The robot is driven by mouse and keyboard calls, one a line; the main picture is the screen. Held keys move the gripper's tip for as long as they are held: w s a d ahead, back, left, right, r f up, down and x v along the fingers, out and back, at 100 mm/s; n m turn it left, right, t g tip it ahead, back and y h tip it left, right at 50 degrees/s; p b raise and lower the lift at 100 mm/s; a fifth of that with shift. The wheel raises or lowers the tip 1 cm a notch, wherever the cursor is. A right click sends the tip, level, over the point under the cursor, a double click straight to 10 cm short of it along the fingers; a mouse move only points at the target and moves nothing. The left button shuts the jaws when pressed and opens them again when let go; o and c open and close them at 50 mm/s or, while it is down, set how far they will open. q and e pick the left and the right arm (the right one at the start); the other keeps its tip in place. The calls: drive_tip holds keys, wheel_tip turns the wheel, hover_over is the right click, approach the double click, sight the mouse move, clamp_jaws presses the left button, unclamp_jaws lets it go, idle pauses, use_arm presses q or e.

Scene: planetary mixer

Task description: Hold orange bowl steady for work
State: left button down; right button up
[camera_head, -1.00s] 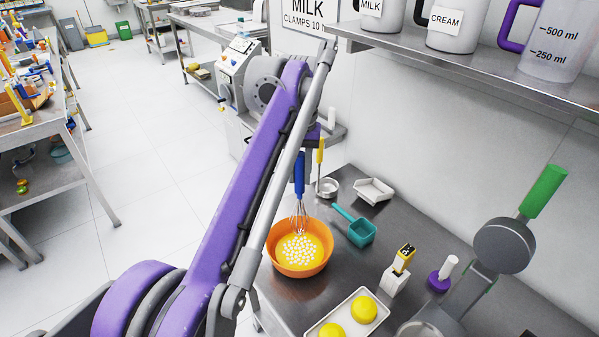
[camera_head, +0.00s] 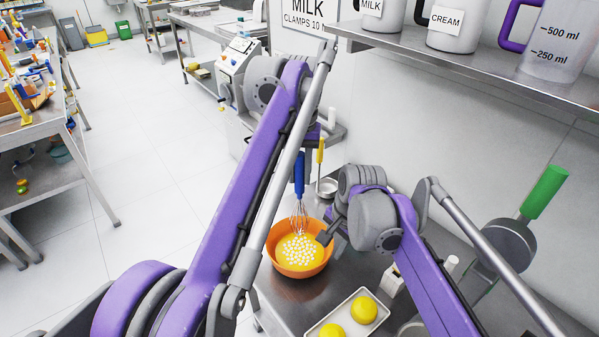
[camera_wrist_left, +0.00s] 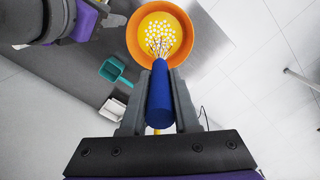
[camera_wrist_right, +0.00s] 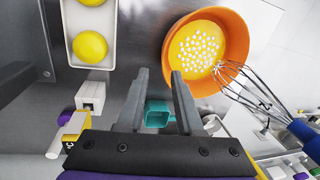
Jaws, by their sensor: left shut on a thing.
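The orange bowl (camera_head: 280,258) stands on the steel table, holding yellow liquid with white dots; it also shows in the left wrist view (camera_wrist_left: 134,40) and right wrist view (camera_wrist_right: 236,40). My left gripper (camera_wrist_left: 158,88) is shut on the blue handle of a whisk (camera_head: 299,172). The whisk's wires point down at the bowl; I cannot tell whether they touch the liquid. My right gripper (camera_wrist_right: 159,75) is open and empty, with its fingers close to the bowl's rim. In the head view its fingers (camera_head: 326,237) show at the bowl's right side. Contact with the rim is unclear.
A white tray with yellow balls (camera_head: 349,312) lies in front. A teal scoop (camera_wrist_right: 157,114) and a white block (camera_wrist_right: 91,95) lie near my right gripper. A shelf (camera_head: 470,72) with jugs hangs above at the right. A green-handled pan (camera_head: 503,245) is at the right.

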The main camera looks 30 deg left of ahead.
drive_tip(key=shift+w+a+f, duration=0.15)
drive_tip(key=shift+a+f, duration=0.2)
drive_tip(key=shift+f, duration=1.15)
drive_tip(key=shift+w+a+f, duration=0.15)
drive_tip(key=shift+a+f, duration=0.2)
drive_tip(key=shift+f, duration=1.15)
drive_tip(key=shift+w+a+f, duration=0.15)
drive_tip(key=shift+a+f, duration=0.2)
drive_tip(key=shift+f, duration=1.15)
drive_tip(key=shift+c, duration=0.2)
clamp_jaws()
